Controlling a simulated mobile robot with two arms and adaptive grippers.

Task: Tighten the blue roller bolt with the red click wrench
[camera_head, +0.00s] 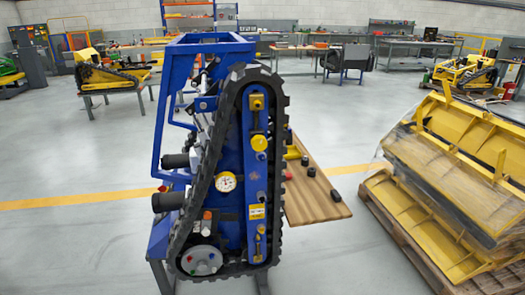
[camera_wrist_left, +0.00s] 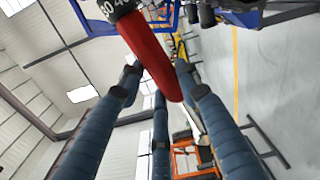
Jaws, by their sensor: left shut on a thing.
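A tracked carrier with a blue frame and black rubber track (camera_head: 278,100) stands upright in the middle of the head view. On its blue side plate a yellow round cap (camera_head: 259,142) sits above a small bluish bolt head (camera_head: 261,156); I cannot tell for sure that this is the blue roller bolt. The red click wrench (camera_wrist_left: 150,55) shows in the left wrist view as a red handle with a black numbered collar. My left gripper (camera_wrist_left: 160,85) has its dark blue fingers around the handle. The wrench's head is out of view. Neither gripper shows in the head view.
A wooden board (camera_head: 313,205) with black cylinders (camera_head: 311,171) is behind the track on the right. Yellow metal parts (camera_head: 450,150) are stacked on a pallet at the right. A round gauge (camera_head: 226,181) sits on the carrier. Floor at the left is clear.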

